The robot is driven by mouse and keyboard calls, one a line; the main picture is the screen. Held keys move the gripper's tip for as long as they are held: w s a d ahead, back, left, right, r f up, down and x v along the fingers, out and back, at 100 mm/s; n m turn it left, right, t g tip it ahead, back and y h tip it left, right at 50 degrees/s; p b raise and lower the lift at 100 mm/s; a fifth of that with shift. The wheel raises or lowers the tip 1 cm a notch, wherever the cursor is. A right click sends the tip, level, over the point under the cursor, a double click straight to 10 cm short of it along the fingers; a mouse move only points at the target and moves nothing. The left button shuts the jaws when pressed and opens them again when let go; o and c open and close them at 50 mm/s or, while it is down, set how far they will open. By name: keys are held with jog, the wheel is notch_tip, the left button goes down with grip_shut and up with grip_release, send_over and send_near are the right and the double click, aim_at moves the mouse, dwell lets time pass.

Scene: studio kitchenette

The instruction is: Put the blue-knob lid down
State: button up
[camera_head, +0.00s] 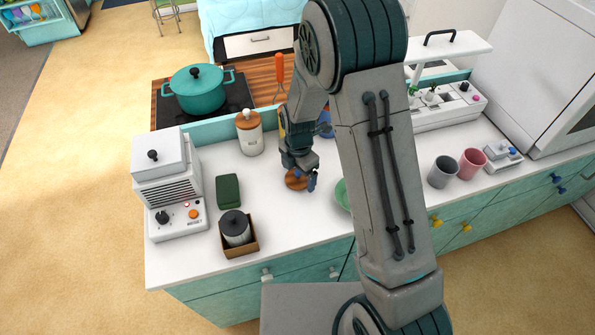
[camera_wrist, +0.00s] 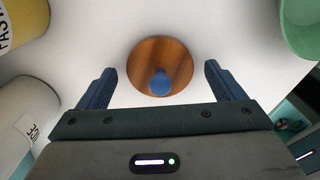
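The blue-knob lid is a round brown wooden disc (camera_wrist: 160,55) with a blue knob (camera_wrist: 160,83) on top. It lies on the white counter, and its wooden edge (camera_head: 295,181) shows beside my gripper in the head view. My gripper (camera_wrist: 161,85) is open, with one blue finger on each side of the lid and a gap to both. In the head view my gripper (camera_head: 305,182) is low over the counter and hides part of the lid.
A green bowl (camera_wrist: 303,25) is close on the right. A white canister (camera_wrist: 25,115) and a yellow one (camera_wrist: 18,22) stand on the left. A wooden-lidded jar (camera_head: 250,138), a green block (camera_head: 228,190) and a boxed dark-lidded jar (camera_head: 235,229) are left of my gripper.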

notch_tip(320, 180, up, 12)
jog(key=b, duration=0.1)
jog(key=s+d+r+m+t, duration=0.1)
jog(key=s+d+r+m, duration=0.5)
jog(key=s+m, duration=0.3)
jog(key=s+d+r+m+t, duration=0.2)
jog(key=s+d+r+m, duration=0.4)
jog(key=s+m, duration=0.4)
jog(key=d+m, duration=0.1)
jog(key=m, duration=0.5)
jog(key=shift+s+d+r+m, duration=0.15)
jog(key=shift+d+r+m, duration=0.15)
jog(key=shift+r+m, duration=0.1)
